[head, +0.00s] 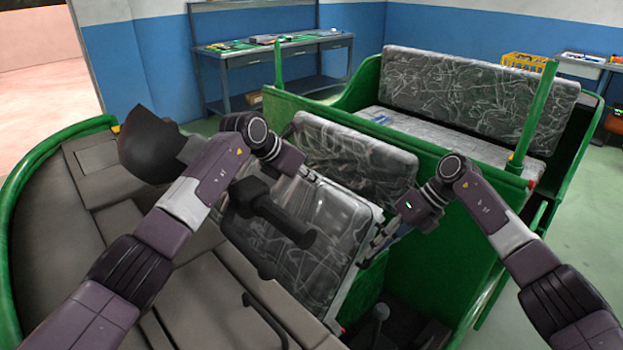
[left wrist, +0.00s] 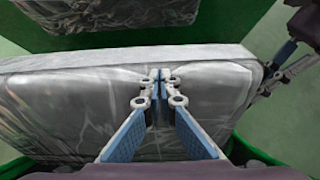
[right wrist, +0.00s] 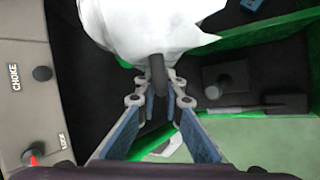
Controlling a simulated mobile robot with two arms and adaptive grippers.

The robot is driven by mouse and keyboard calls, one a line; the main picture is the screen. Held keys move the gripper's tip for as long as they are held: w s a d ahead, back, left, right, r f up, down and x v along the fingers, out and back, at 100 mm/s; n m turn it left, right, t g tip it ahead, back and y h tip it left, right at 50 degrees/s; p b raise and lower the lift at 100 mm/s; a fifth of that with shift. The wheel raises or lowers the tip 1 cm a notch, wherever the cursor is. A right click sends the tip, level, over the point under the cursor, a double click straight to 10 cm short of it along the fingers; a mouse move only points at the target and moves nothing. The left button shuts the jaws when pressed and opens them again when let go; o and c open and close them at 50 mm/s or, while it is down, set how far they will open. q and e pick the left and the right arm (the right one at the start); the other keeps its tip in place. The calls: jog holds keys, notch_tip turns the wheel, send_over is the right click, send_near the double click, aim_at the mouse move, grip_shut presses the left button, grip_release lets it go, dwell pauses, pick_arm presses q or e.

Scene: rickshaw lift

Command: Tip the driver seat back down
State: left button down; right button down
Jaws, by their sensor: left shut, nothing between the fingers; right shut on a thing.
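The driver seat cushion (head: 335,225) is wrapped in clear plastic and stands tilted up in front of its backrest (head: 365,155). The cushion fills the left wrist view (left wrist: 80,105). My left gripper (head: 312,178) is shut and empty at the cushion's upper edge; its closed tips (left wrist: 160,76) lie over that edge, and contact is unclear. My right gripper (head: 372,248) is at the cushion's right side. In the right wrist view its fingers (right wrist: 160,92) are shut on a dark rod-like part (right wrist: 157,68) beside the white cushion edge (right wrist: 150,25).
A dark steering column and handle (head: 275,215) stand in front of the cushion. The grey dashboard (head: 200,290) is at left. A green partition (head: 440,240) and the rear bench (head: 460,95) lie behind. A pedal (right wrist: 225,75) shows on the floor.

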pick_arm(q)
jog(key=shift+w+d+f, duration=0.2)
jog(key=shift+w+d, duration=0.2)
jog(key=shift+d, duration=0.05)
jog(key=shift+w+d+f, duration=0.2)
jog(key=shift+w+d, duration=0.15)
jog(key=shift+d, duration=0.1)
pick_arm(e)
jog(key=shift+s+a, duration=0.1)
jog(key=shift+a, duration=0.15)
jog(key=shift+r, duration=0.1)
pick_arm(q)
jog(key=shift+s+d, duration=0.1)
jog(key=shift+s, duration=0.05)
pick_arm(e)
jog(key=c, duration=2)
grip_release()
jog(key=shift+d+r, duration=0.1)
jog(key=shift+c, duration=0.2)
